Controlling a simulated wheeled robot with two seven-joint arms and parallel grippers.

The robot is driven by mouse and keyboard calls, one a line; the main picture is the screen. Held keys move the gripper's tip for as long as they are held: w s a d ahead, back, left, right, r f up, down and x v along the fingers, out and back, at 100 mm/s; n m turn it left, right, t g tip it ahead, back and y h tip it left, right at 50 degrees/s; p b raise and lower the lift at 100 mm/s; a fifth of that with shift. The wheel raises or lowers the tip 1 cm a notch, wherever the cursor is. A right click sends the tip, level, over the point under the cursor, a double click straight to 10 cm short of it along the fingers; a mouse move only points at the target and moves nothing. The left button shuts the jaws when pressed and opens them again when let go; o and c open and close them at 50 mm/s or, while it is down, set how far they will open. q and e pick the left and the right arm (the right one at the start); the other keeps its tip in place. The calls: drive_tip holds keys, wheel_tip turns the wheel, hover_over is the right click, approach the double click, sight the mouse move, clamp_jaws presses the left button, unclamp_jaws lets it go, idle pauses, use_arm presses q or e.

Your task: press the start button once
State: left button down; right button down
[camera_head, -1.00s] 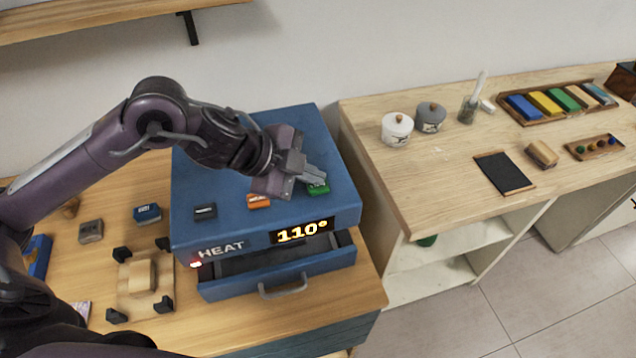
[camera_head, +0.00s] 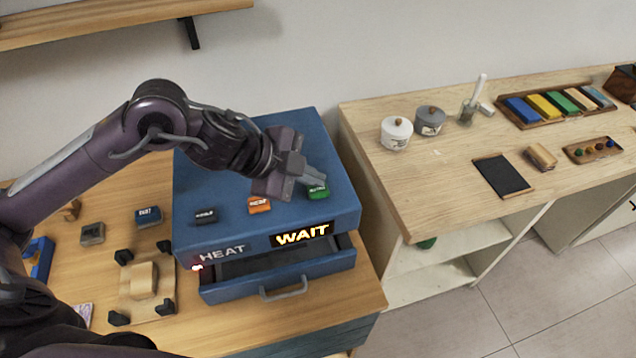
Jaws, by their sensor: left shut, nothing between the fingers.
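The blue heating box (camera_head: 240,180) stands on the wooden bench, its display (camera_head: 302,235) reading "WAIT" beside the word HEAT and a small red light. On its top are a dark button (camera_head: 206,216), an orange button (camera_head: 259,205) and a green button (camera_head: 318,193); their labels are too small to read surely, so I cannot tell by text which is start. My left gripper (camera_head: 318,182) is shut and empty, its fingertips just above the back of the green button. I cannot tell whether they touch it. My right gripper is not in view.
The box's front drawer (camera_head: 283,285) is partly open. Left of it are a wooden block in a fixture (camera_head: 143,280) and small blocks. The right bench (camera_head: 430,190) holds two lidded jars, a dark slate (camera_head: 503,175) and a tray of coloured blocks (camera_head: 530,122).

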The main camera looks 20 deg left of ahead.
sight(312, 191)
use_arm(q)
drive_tip(key=shift+r, duration=0.3)
wheel_tip(312, 191, up, 5)
drive_tip(key=p, duration=0.5)
idle(0.4)
drive_tip(key=shift+f, duration=0.1)
idle(0.4)
